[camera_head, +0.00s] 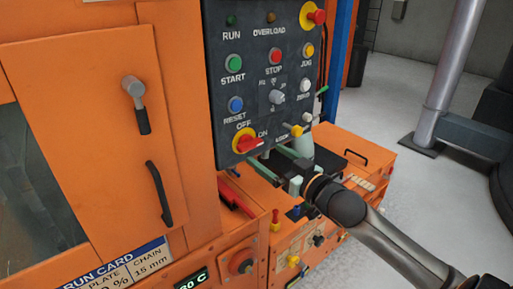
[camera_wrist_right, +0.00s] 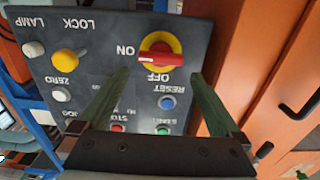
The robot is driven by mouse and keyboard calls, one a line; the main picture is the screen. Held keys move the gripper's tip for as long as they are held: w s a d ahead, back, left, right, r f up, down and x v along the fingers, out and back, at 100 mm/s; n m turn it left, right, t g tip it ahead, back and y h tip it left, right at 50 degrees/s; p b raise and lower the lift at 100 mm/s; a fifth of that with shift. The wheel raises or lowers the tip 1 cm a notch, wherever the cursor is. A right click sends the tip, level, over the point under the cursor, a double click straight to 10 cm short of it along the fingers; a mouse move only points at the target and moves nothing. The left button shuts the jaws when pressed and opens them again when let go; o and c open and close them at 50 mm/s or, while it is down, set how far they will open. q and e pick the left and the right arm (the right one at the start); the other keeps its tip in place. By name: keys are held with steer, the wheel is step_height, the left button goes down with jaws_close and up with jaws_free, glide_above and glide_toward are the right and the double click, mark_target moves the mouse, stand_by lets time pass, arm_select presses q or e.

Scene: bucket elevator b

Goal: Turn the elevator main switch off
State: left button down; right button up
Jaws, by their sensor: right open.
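The main switch (camera_head: 247,142) is a red rotary handle on a round yellow plate at the lower left of the dark control panel (camera_head: 245,65). OFF is written above it and ON to its right; its handle points toward ON. In the right wrist view, upside down, the switch (camera_wrist_right: 160,50) shows ahead between the fingers, its handle lying sideways toward ON. My right gripper (camera_head: 268,160) is open and empty, just below and in front of the switch; whether it touches cannot be told. It also shows in the wrist view (camera_wrist_right: 160,75). My left gripper is not in view.
Several other controls share the panel, including a yellow lock knob (camera_head: 296,131), a grey selector (camera_head: 277,97) and a red emergency stop (camera_head: 316,15). An orange cabinet door with a black handle (camera_head: 160,193) is at left. An orange box (camera_head: 345,150) stands behind my right arm.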

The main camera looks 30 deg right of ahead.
mark_target(253, 145)
steer(key=shift+w+a, duration=0.15)
steer(key=shift+w, duration=1.2)
steer(key=shift+w+a, duration=0.1)
steer(key=shift+w, duration=1.25)
steer(key=c, duration=1)
